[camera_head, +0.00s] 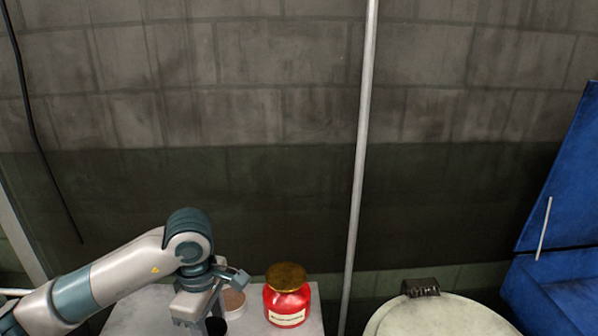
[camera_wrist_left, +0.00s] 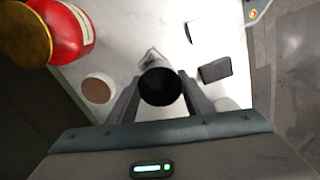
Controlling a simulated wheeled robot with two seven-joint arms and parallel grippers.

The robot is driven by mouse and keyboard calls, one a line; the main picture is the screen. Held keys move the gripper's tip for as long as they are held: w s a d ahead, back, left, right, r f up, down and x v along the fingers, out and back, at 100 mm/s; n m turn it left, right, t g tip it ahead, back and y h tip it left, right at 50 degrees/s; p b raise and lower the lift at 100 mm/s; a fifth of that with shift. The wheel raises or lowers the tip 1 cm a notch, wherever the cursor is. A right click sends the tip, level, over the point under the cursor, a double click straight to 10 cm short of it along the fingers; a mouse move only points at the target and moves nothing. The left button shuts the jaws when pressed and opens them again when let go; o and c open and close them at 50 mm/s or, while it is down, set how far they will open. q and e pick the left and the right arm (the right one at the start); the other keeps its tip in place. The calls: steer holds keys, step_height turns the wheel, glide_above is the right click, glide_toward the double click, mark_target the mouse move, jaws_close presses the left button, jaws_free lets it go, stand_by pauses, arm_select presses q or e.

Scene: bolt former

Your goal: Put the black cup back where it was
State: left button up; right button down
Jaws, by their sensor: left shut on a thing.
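The black cup (camera_wrist_left: 160,87) sits between the two fingers of my left gripper (camera_wrist_left: 158,98) in the left wrist view, seen from above with its dark opening facing the camera. My left gripper is shut on it. In the head view my left gripper (camera_head: 205,312) points down over the left part of the white table (camera_head: 145,312), and the cup is mostly hidden behind it. I cannot tell whether the cup touches the tabletop. My right gripper is in neither view.
A red jar (camera_head: 287,300) with a gold lid stands right of my left gripper. A round brownish-topped container (camera_wrist_left: 98,90) is close beside the left finger. A dark block (camera_wrist_left: 215,70) lies on the table. A pale round lidded drum (camera_head: 440,316) stands farther right.

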arm_select(q)
steer(key=m, duration=0.2)
steer(key=s+m, duration=0.1)
steer(key=shift+s+a+r+m, duration=0.1)
steer(key=shift+a+r+m, duration=0.1)
steer(key=shift+a+m, duration=0.2)
steer(key=m, duration=0.2)
steer(key=s+m, duration=0.1)
steer(key=shift+s+a+r+m, duration=0.1)
steer(key=shift+a+r+m, duration=0.05)
steer(key=shift+a+m, duration=0.25)
steer(key=s+m, duration=0.1)
steer(key=m, duration=0.1)
steer(key=s+a+m, duration=0.1)
steer(key=m, duration=0.2)
steer(key=s+m, duration=0.1)
steer(key=m, duration=0.2)
steer(key=shift+a+r, duration=0.2)
steer(key=shift+r, duration=0.05)
steer(key=shift+w+d, duration=0.1)
steer(key=shift+d, duration=0.05)
stand_by(0.7)
